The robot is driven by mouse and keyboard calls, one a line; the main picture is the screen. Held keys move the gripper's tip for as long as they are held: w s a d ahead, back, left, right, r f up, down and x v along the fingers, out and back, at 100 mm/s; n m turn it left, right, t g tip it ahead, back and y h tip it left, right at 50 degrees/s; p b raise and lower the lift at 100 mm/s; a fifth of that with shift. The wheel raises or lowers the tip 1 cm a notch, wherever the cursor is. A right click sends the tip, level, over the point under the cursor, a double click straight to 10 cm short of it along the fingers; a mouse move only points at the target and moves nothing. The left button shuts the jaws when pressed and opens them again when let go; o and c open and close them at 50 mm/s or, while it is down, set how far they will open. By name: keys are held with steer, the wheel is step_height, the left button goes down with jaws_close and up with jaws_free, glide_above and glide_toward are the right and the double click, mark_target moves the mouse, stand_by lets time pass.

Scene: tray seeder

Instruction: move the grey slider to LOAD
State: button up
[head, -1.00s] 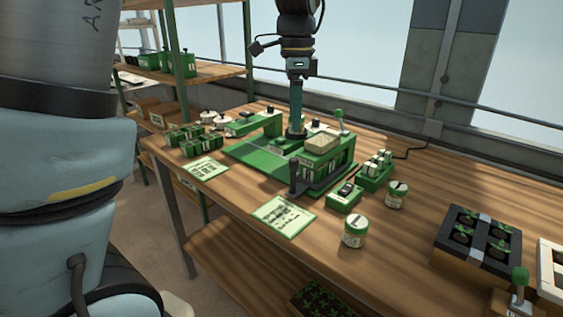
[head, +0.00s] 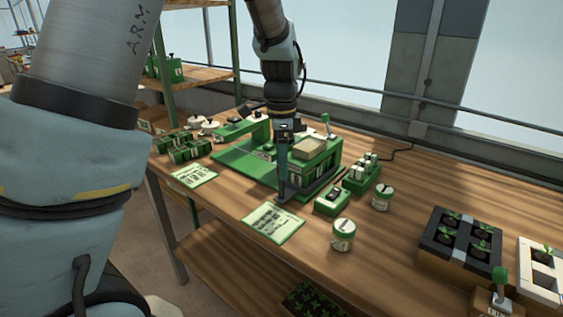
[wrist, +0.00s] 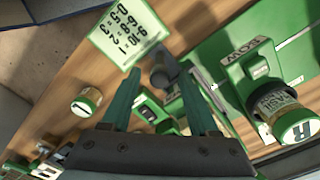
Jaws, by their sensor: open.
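The green seeder (head: 325,170) stands on the bench, with a tan block on top. A dark grey upright handle with a round knob (wrist: 160,78) is at its front left; I take it to be the grey slider, but no LOAD mark is readable. My gripper (head: 283,190) points down at that corner in the head view and hides most of the handle. In the wrist view my gripper (wrist: 158,88) is open, with one finger on each side of the knob. I cannot tell whether the fingers touch it.
A green-bordered card (head: 272,224) lies in front of the seeder. A small green switch box (head: 332,200) and lidded jars (head: 343,235) stand to the right. A jar marked BASIL (wrist: 280,110) sits in a green holder. A dark seedling tray (head: 462,240) is farther right.

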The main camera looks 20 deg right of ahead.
jaws_close()
stand_by(0.3)
stand_by(1.0)
